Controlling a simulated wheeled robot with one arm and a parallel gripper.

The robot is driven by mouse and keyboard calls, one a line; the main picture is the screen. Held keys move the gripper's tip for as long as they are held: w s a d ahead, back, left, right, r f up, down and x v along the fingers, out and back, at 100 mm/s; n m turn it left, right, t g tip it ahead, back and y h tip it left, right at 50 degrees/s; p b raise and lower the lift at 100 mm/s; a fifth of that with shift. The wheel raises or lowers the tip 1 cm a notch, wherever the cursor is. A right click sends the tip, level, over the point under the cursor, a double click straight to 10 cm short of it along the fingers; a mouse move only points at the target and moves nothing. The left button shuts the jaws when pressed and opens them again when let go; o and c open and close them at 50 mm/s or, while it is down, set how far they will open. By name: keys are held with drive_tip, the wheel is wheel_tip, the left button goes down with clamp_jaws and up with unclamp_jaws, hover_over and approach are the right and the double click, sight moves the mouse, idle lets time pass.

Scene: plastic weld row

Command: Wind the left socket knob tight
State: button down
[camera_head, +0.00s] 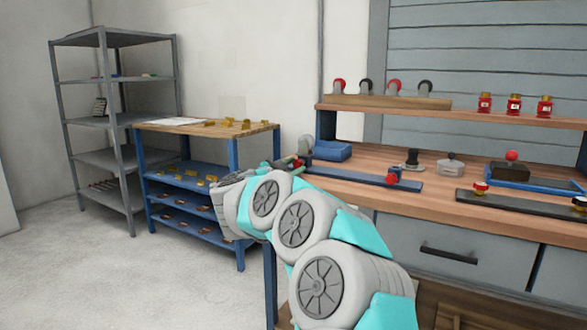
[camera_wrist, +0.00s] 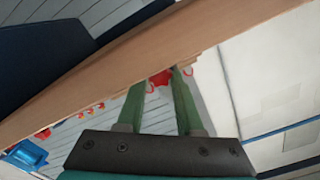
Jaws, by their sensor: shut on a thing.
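My gripper (camera_head: 290,163) reaches past the arm to the left end of a blue bar (camera_head: 345,178) on the workbench. In the wrist view its two green fingers (camera_wrist: 161,76) are shut on a red knob (camera_wrist: 160,79), which shows between the tips. In the head view a small part of this left knob (camera_head: 298,163) shows beside the fingers. My arm hides much of that end. A second red knob (camera_head: 392,176) sits at the bar's right end. I cannot tell how tight either knob is.
A blue block (camera_head: 331,151) and a grey rounded thing (camera_head: 306,147) stand close behind the gripper. A raised shelf (camera_head: 455,112) runs along the back. A dark bar (camera_head: 520,204) lies at the right. A blue-legged table (camera_head: 238,150) stands left.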

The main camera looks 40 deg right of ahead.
idle(0.4)
drive_tip(key=c, duration=0.5)
unclamp_jaws()
drive_tip(key=shift+c, duration=0.2)
